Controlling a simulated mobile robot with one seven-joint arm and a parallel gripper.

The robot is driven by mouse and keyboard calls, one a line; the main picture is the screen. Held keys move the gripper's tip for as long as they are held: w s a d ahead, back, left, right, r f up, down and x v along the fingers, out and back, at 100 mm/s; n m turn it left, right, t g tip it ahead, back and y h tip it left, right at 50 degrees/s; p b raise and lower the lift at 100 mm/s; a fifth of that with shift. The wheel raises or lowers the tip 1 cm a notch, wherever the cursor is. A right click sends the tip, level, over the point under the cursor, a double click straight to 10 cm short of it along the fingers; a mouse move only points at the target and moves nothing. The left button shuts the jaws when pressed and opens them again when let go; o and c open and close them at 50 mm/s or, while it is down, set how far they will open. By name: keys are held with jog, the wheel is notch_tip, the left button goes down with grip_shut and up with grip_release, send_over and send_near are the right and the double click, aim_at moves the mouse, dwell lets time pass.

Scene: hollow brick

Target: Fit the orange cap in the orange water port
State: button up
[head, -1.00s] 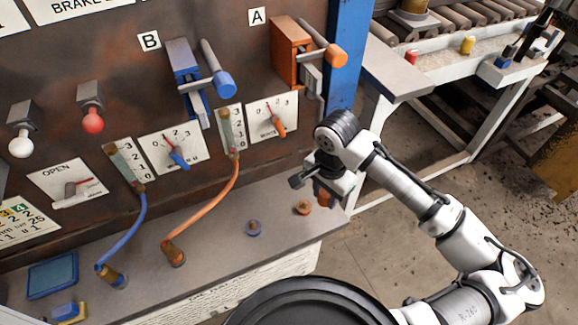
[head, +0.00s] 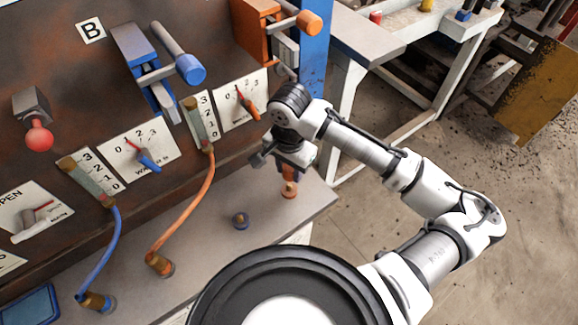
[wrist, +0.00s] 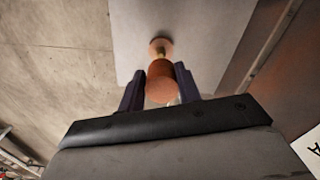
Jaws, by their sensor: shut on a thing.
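The orange cap (wrist: 161,82) is a short orange cylinder between the two dark fingers of my gripper (wrist: 160,90) in the wrist view. My gripper (head: 289,170) is shut on it and points down over the right end of the grey ledge. The orange water port (head: 289,189) is a small orange ring on that ledge, directly below the gripper. In the wrist view the port (wrist: 154,43) shows just beyond the cap, with a brass stem (wrist: 161,57) between them. The cap looks lined up with the port. I cannot tell whether the stem is inside the port.
An orange hose (head: 187,215) and a blue hose (head: 115,245) run down to brass fittings. An orange lever (head: 308,22) and a blue lever (head: 189,68) jut from the panel above. The ledge (head: 265,260) is clear around the port.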

aim_at(289, 187)
notch_tip(289, 187, down, 3)
jog(key=shift+f+b, duration=0.15)
jog(key=shift+b, duration=1)
jog(key=shift+r, duration=0.25)
jog(key=shift+p, duration=0.45)
jog(key=shift+s+a+f, duration=0.1)
jog(key=shift+f, duration=0.35)
jog(key=shift+f+b, duration=0.95)
jog(key=shift+f, duration=0.45)
jog(key=o, duration=1)
jog(key=shift+o, duration=0.2)
jog(key=shift+r, duration=3.75)
